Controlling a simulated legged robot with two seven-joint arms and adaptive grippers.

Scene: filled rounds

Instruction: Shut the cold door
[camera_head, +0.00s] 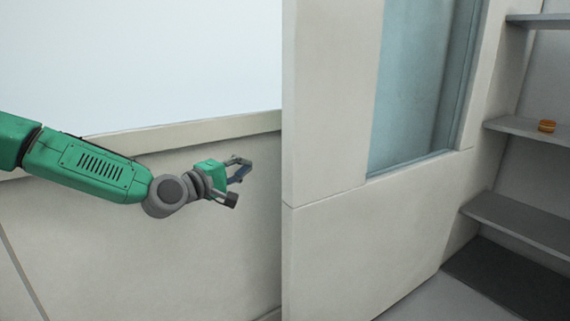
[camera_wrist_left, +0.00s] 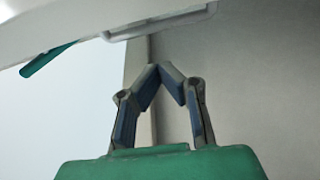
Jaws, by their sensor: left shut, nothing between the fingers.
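The cold door (camera_head: 330,160) is a pale panel with a tall bluish glass pane (camera_head: 418,85). It stands open in the middle of the head view, its near edge upright. My left gripper (camera_head: 246,170) is left of that edge, apart from it in the picture, in front of a pale wall. In the left wrist view the left gripper's fingertips (camera_wrist_left: 164,70) meet with nothing between them. A pale bracket-like piece (camera_wrist_left: 165,20) lies just beyond the fingertips; I cannot tell whether it belongs to the door. My right gripper is not in view.
To the right of the door, grey shelves (camera_head: 525,130) line the inside, with a small burger-like item (camera_head: 547,126) on one. A pale wall (camera_head: 150,240) with a ledge and a bright area above it fills the left. Grey floor (camera_head: 435,300) shows at lower right.

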